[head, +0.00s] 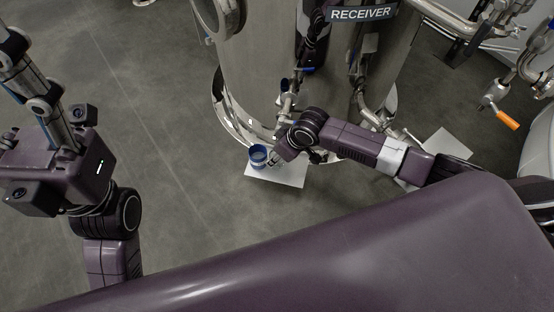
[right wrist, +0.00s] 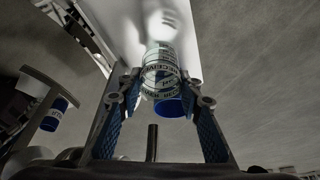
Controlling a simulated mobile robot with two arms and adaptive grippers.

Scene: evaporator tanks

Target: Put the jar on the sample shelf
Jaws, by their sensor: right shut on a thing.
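The jar (head: 259,156) is small, with a blue lid or band. It shows at the upper left edge of a white flat plate (head: 285,179), low in front of the receiver tank; I cannot tell whether it touches the plate. My right gripper (head: 272,160) is at the jar's right side. In the right wrist view the jar (right wrist: 161,72) has a printed label and a blue end and sits between the blue-padded fingers, which are shut on it. My left arm stands at the left; its fingertips are not in view. I cannot identify the sample shelf for certain.
The steel receiver tank (head: 262,70) stands behind the jar, with pipes and valves at its front. Another white plate (head: 450,146) lies right of my right arm. A valve with an orange handle (head: 507,120) is at the right. The grey floor at left centre is clear.

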